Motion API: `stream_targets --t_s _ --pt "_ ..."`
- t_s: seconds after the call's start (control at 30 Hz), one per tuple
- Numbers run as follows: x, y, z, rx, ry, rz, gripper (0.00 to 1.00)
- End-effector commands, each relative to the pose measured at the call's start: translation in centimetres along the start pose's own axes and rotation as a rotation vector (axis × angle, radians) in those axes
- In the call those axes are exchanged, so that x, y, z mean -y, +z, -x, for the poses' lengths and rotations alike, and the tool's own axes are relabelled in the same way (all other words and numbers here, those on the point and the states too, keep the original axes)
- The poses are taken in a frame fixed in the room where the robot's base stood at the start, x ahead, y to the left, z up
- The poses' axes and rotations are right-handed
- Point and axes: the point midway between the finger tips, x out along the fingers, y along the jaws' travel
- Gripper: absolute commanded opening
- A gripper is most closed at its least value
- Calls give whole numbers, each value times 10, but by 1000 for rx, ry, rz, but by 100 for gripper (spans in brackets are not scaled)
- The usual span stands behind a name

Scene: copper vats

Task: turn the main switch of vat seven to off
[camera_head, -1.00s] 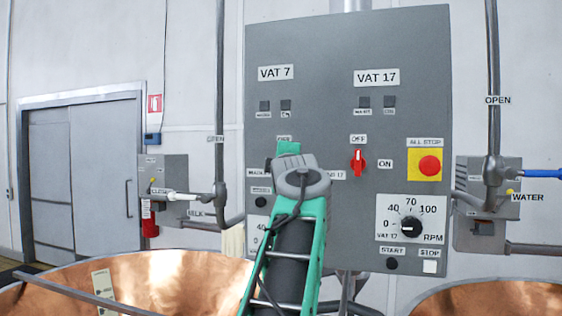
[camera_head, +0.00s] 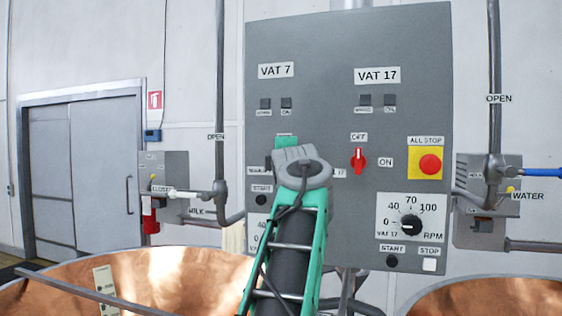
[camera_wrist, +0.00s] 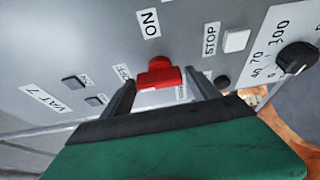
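The red main switch of vat seven (camera_wrist: 158,76) shows in the wrist view, on the grey panel between my two fingers. The OFF label (camera_wrist: 122,72) is to its left and the ON label (camera_wrist: 150,23) above it there. The switch's bar runs roughly left to right in that view, its left end toward OFF. My gripper (camera_wrist: 158,85) is open, with a small gap seen on each side of the switch; whether either finger touches it is unclear. In the head view my wrist hides this switch below the VAT 7 sign (camera_head: 276,70).
The red VAT 17 switch (camera_head: 358,160) stands upright to the right, beside the ALL STOP button (camera_head: 430,164). The RPM dial (camera_head: 411,225) and STOP button (camera_head: 429,264) are below. Copper vats (camera_head: 180,275) are below the panel, with pipes (camera_head: 219,100) at both sides.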

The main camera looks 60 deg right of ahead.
Motion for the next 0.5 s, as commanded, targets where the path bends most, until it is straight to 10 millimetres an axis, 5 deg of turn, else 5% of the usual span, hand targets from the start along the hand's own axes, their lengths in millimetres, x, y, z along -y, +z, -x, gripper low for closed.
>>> stream_targets --t_s 0.37,0.5 --pt "0 0 1 0 2 -1 82" --pt "1 0 18 2 6 0 82"
